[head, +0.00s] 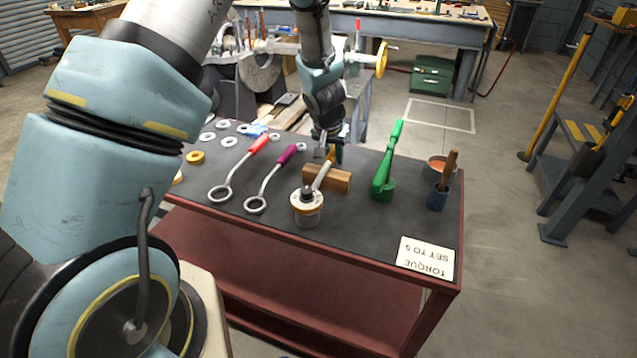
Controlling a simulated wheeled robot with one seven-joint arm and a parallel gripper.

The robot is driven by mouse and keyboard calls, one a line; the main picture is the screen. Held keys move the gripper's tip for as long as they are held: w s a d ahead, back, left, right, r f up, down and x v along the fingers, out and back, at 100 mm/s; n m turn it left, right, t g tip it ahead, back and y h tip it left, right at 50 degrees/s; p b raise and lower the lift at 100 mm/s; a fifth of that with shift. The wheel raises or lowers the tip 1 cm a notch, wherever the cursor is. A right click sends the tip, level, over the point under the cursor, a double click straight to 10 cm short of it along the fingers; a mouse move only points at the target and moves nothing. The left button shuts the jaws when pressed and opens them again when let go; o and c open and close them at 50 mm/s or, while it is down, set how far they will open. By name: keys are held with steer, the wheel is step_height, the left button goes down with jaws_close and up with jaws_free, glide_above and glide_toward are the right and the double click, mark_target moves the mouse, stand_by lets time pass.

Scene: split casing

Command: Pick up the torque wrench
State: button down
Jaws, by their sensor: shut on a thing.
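The torque wrench appears to be the tool with a grey metal shaft (320,177) and an orange handle, in the middle of the cart top. Its shaft slopes down over a wooden block (339,181) to a head at a round jar-like part (307,205) with a pale top. Whether the head touches that part is unclear. My gripper (328,157) points down at the handle end, just behind the block, and is shut on the handle. The fingers hide much of the handle. I cannot tell whether the wrench is lifted off the block.
The front right is fairly clear.

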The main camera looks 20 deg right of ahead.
steer(key=shift+r, duration=0.15)
stand_by(0.7)
step_height(320, 180, up, 10)
steer(key=shift+f+p, duration=0.1)
steer(key=shift+p, duration=0.45)
steer(key=c, duration=1.3)
jaws_free()
steer(key=shift+c, duration=0.2)
jaws_close()
